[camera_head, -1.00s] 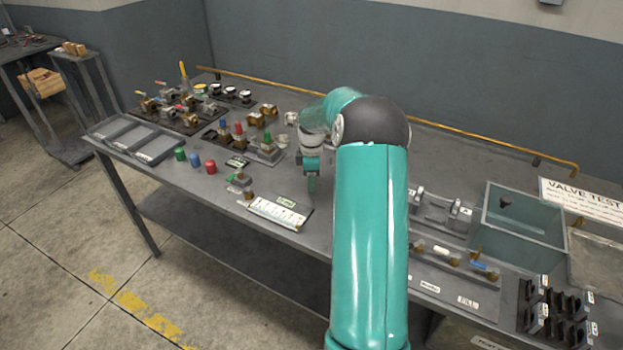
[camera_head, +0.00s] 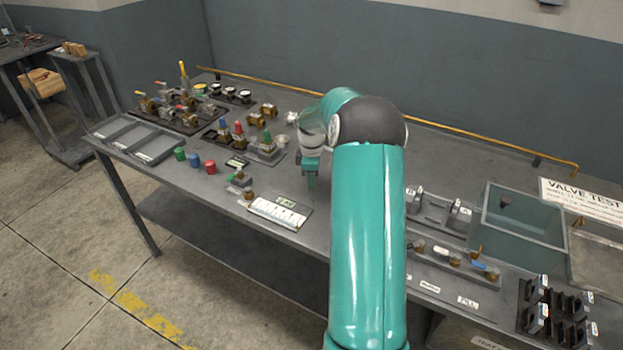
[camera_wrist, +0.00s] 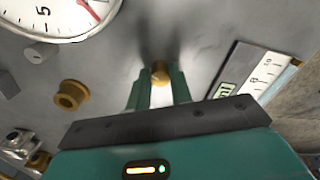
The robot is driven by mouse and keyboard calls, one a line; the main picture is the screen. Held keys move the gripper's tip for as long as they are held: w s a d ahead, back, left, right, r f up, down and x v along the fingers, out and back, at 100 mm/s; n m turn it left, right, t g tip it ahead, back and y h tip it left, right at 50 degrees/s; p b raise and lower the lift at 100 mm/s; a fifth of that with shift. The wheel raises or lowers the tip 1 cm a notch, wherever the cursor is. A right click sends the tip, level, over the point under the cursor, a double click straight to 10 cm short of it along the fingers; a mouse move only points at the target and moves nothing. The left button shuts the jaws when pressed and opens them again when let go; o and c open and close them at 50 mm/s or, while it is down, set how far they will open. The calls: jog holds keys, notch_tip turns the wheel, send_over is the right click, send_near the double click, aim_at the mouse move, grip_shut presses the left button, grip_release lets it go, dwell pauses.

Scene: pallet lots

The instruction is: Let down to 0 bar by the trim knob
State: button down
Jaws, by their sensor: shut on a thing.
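My gripper (camera_head: 310,182) reaches down over the middle of the bench. In the wrist view its two green fingers (camera_wrist: 160,92) are shut on a small brass knob (camera_wrist: 160,73), whose rounded end shows between the tips. The knob is hidden by the gripper in the head view. A round white pressure gauge (camera_wrist: 58,12) with a red needle is partly in the wrist view at the top left. The figure 5 shows, but the dial is cut off, so I cannot tell the reading.
A small grey knob (camera_wrist: 40,52) and a brass ring fitting (camera_wrist: 70,95) stand near the gauge. Valves on a block (camera_head: 262,148) stand behind left. A glass-walled tank (camera_head: 525,215) stands right.

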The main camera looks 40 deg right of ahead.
jog(key=m, duration=0.7)
jog(key=shift+m, duration=0.4)
jog(key=m, duration=0.4)
jog(key=shift+w, duration=0.1)
jog(key=m, duration=0.8)
jog(key=shift+m, duration=0.3)
jog(key=m, duration=0.3)
jog(key=shift+m, duration=0.3)
jog(key=m, duration=0.4)
jog(key=shift+m, duration=1.8)
